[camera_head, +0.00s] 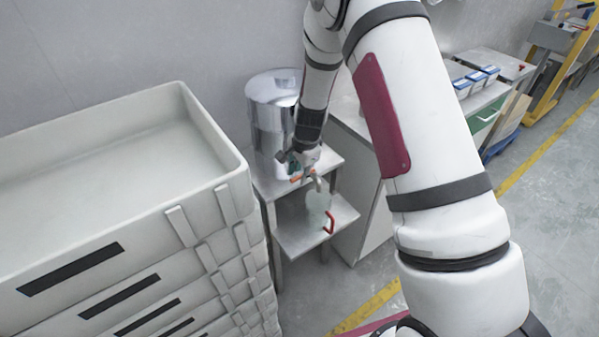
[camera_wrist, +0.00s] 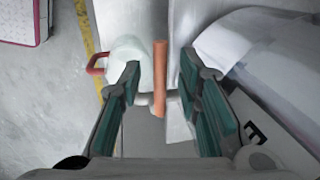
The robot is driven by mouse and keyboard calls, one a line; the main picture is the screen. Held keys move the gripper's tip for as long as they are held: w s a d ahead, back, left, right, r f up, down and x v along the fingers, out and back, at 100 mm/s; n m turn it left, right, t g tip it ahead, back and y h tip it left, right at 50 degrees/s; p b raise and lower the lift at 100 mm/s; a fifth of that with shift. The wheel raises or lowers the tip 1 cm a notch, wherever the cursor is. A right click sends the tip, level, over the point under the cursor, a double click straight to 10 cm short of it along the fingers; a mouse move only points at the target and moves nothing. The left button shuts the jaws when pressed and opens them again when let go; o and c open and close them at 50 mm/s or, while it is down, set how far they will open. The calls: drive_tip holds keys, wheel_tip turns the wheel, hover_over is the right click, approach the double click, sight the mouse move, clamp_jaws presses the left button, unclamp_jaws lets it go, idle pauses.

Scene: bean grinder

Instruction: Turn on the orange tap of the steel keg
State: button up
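The steel keg (camera_head: 272,112) stands on the upper shelf of a small metal stand, against the wall. Its orange tap handle (camera_head: 296,180) shows low at its front, beside my gripper (camera_head: 299,163). In the wrist view the orange handle (camera_wrist: 160,78) stands upright in the picture between the fingers of my gripper (camera_wrist: 160,72). The teal-padded fingers are open, with a gap on both sides of the handle. A pale spout joins the handle's lower part. The keg shows as a curved grey surface (camera_wrist: 275,45) at right in the wrist view. My wrist partly hides the keg's front.
A pale jug (camera_head: 318,203) with a red handle (camera_head: 329,223) stands on the lower shelf (camera_head: 300,238), below the tap. Stacked grey crates (camera_head: 215,205) rise close on the left. A cabinet (camera_head: 372,225) stands to the right. Open floor lies in front.

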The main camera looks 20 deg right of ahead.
clamp_jaws()
idle(0.4)
drive_tip(key=shift+s+d+n+g+y+b, duration=0.2)
drive_tip(key=shift+s+d+n, duration=0.25)
drive_tip(key=shift+n, duration=0.75)
drive_tip(key=shift+s+d+n+g+y+b, duration=0.15)
drive_tip(key=shift+s+d+n, duration=0.25)
drive_tip(key=shift+n, duration=0.8)
drive_tip(key=shift+s+d+n+g+y+b, duration=0.1)
drive_tip(key=shift+s+d+n+y, duration=0.3)
drive_tip(key=shift+n, duration=0.8)
drive_tip(key=shift+s, duration=0.1)
unclamp_jaws()
